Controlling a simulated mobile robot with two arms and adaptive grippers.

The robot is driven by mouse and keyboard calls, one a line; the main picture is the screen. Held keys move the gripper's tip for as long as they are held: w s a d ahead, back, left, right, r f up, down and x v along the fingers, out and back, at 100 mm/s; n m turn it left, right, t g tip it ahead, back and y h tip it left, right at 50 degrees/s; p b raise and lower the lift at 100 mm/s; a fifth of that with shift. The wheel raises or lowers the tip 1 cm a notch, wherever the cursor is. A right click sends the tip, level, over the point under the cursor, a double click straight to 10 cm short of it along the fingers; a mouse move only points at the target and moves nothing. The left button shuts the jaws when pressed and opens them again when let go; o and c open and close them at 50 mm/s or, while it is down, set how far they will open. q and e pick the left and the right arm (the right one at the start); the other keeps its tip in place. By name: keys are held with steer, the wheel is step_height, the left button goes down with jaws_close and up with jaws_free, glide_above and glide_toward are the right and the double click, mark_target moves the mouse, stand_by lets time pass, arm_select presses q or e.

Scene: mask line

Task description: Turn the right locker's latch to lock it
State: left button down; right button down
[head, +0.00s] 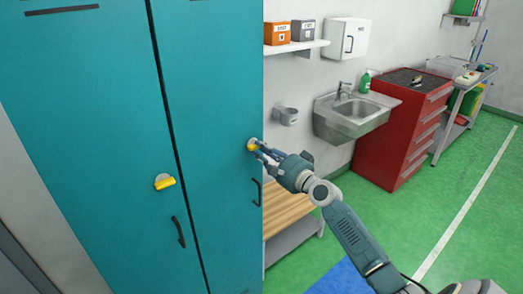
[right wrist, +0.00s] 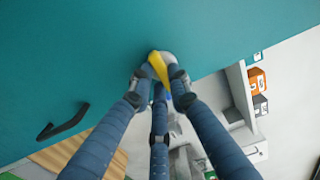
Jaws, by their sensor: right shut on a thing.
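The right locker (head: 215,95) is a teal door with a dark handle (head: 257,191) low on its right side. Its yellow latch (head: 251,145) sits on a pale round base above the handle. My right gripper (head: 262,149) reaches it from the right and is shut on the latch. In the right wrist view the yellow lever (right wrist: 157,65) stands between the fingertips (right wrist: 159,76), slanted; the fingers hide part of it. I cannot tell its exact turn angle. My left gripper is not in view.
The left locker (head: 90,110) has its own yellow latch (head: 165,183), lying nearly level, and a dark handle (head: 178,232). Right of the lockers are a wooden bench (head: 288,212), a sink (head: 352,115) and a red tool cabinet (head: 391,142). Green floor (head: 455,165) is free at the right.

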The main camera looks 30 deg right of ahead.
stand_by(0.4)
steer(key=c, duration=1.6)
jaws_free()
steer(key=shift+c, duration=0.2)
steer(key=shift+s, duration=0.15)
steer(key=s+d, duration=0.1)
steer(key=s, duration=1)
steer(key=shift+s, duration=0.35)
